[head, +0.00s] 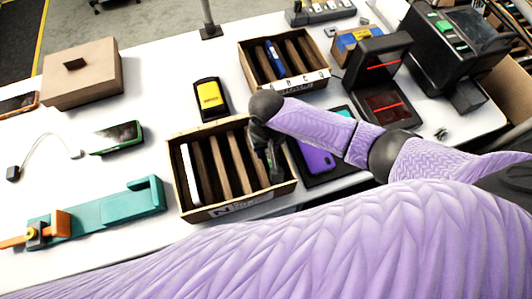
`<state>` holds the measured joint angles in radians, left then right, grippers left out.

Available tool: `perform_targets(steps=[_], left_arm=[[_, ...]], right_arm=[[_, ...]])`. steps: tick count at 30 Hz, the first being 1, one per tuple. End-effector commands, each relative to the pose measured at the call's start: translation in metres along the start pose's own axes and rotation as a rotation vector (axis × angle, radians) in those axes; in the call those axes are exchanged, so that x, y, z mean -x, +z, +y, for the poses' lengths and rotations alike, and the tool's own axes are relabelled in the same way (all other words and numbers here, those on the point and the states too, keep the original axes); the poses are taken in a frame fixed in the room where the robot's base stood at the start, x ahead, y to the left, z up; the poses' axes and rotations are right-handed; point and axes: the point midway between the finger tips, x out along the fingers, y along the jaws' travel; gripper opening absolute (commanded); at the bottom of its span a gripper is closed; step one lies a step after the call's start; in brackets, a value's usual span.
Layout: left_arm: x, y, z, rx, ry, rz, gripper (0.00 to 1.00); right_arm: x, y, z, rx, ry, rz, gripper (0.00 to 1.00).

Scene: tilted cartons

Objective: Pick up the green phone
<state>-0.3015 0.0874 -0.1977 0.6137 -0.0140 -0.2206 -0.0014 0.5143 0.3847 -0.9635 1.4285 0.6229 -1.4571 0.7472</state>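A phone with a green edge and a dark screen (118,138) lies face up on the white table, left of the near carton. My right gripper (271,165) points down at the right end of the near carton (232,207), well to the right of the green phone. Its dark fingers blend with the carton's shadowed slots, so I cannot tell whether they are open or hold something. My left gripper is not in view.
The near carton has dividers and a white phone (190,175) in its left slot. A far carton (286,85) holds a blue item. A yellow-and-black device (210,98), a brown box (82,77), a teal holder (120,207) and a purple phone (316,159) stand or lie around.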

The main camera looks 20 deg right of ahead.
Motion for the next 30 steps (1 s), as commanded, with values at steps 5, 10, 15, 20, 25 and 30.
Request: perform_targets(steps=[5,10,15,20,25,30], left_arm=[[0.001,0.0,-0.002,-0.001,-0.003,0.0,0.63],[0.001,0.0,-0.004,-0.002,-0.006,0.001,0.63],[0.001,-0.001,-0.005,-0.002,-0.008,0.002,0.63],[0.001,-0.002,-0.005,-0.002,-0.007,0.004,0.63],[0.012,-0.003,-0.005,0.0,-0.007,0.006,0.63],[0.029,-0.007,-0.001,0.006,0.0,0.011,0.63]], right_arm=[[0.0,0.0,0.0,0.0,0.0,0.001,0.4],[0.0,0.0,0.0,0.0,0.0,0.001,0.08],[0.001,0.0,0.0,-0.001,0.0,0.001,0.0],[0.001,0.0,0.0,-0.001,0.0,0.001,0.0],[0.024,-0.001,0.0,-0.001,-0.003,0.004,0.0],[0.071,-0.001,-0.001,0.001,-0.003,0.003,0.0]])
